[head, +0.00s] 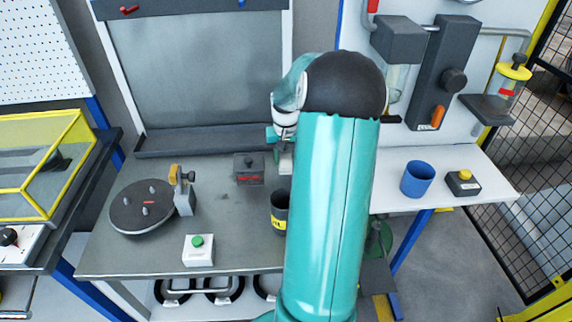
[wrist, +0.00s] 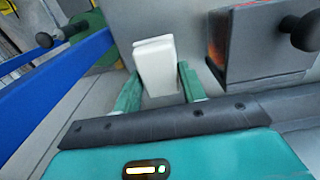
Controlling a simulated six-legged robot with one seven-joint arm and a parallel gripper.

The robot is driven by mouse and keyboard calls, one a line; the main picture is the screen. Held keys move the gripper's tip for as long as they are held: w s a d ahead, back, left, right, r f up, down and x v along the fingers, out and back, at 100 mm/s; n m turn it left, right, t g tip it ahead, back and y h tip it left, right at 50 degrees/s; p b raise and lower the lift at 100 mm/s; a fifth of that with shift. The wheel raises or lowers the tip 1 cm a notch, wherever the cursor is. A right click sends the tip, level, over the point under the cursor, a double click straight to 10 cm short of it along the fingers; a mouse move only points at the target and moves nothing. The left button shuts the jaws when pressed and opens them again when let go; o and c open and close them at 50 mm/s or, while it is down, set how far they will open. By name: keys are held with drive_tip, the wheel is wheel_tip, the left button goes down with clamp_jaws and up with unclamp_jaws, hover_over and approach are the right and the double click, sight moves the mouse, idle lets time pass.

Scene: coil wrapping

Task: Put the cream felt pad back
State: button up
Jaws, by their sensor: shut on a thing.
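The cream felt pad (wrist: 158,68) is a pale, upright block between the two teal fingers of my gripper (wrist: 160,82) in the wrist view. My gripper is shut on it. In the head view my gripper (head: 284,150) is at the back right of the grey bench, mostly hidden behind my own arm. A small pale piece beneath it may be the pad, but I cannot tell. The wrist view does not show clearly whether the pad touches the surface behind it.
A grey box with a black knob (head: 249,170) stands just left of my gripper; it also shows close by in the wrist view (wrist: 262,48). A dark cup (head: 279,219), a round turntable (head: 128,216) and a green-button box (head: 198,257) stand on the bench. A blue cup (head: 417,178) is right.

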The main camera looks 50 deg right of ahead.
sight(286, 158)
drive_tip(key=shift+f, duration=1.5)
drive_tip(key=shift+f, duration=0.1)
drive_tip(key=o, duration=0.9)
